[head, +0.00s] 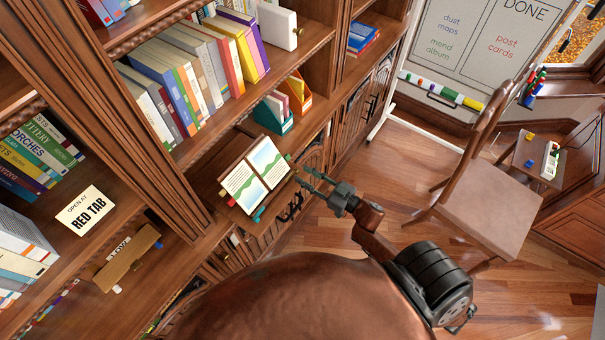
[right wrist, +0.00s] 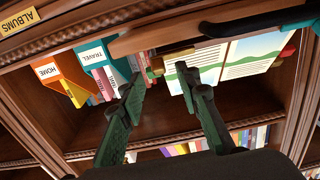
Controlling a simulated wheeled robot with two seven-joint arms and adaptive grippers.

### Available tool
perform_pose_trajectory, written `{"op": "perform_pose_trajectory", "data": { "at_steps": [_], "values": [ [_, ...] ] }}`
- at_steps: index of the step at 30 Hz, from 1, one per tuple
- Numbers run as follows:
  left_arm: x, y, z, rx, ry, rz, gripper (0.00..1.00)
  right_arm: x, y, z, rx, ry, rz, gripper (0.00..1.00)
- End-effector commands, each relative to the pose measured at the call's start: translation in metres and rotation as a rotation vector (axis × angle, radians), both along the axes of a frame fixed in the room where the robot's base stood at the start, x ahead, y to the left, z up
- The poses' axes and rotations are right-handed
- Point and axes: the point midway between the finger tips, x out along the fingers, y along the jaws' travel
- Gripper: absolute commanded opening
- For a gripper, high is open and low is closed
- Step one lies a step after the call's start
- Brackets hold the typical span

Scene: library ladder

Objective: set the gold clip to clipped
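An open book (head: 254,176) with green and blue landscape pictures lies on a wooden stand at the shelf edge; it also shows in the right wrist view (right wrist: 227,60). A small gold piece, which looks like the gold clip (right wrist: 157,67), shows at the book's edge in the right wrist view. In the head view it is too small to make out, so I cannot tell its setting. My right gripper (head: 306,174) is open beside the book's right edge. In the right wrist view its two fingers (right wrist: 160,78) stand apart, with the gold piece beyond the gap between their tips. My left gripper is not in view.
Teal and orange file boxes (head: 285,101) stand on the shelf behind the book. A "RED TAB" sign (head: 86,209) stands at left. A wooden chair (head: 487,215) and a whiteboard (head: 475,45) are at right. Floor between shelves and chair is clear.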

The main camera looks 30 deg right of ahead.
Motion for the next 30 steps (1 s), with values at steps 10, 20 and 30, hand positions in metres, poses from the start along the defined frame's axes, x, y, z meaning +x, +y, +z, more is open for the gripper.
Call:
{"op": "perform_pose_trajectory", "data": {
  "at_steps": [10, 20, 30],
  "values": [
    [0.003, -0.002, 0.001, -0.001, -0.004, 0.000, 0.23, 0.017, 0.007, -0.001, -0.001, 0.002, -0.001, 0.30],
    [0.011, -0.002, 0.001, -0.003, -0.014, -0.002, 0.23, 0.016, 0.007, -0.001, -0.001, 0.002, -0.001, 0.17],
    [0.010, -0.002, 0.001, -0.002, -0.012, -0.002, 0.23, 0.016, 0.007, -0.001, -0.001, 0.002, -0.001, 0.00]
  ]
}}
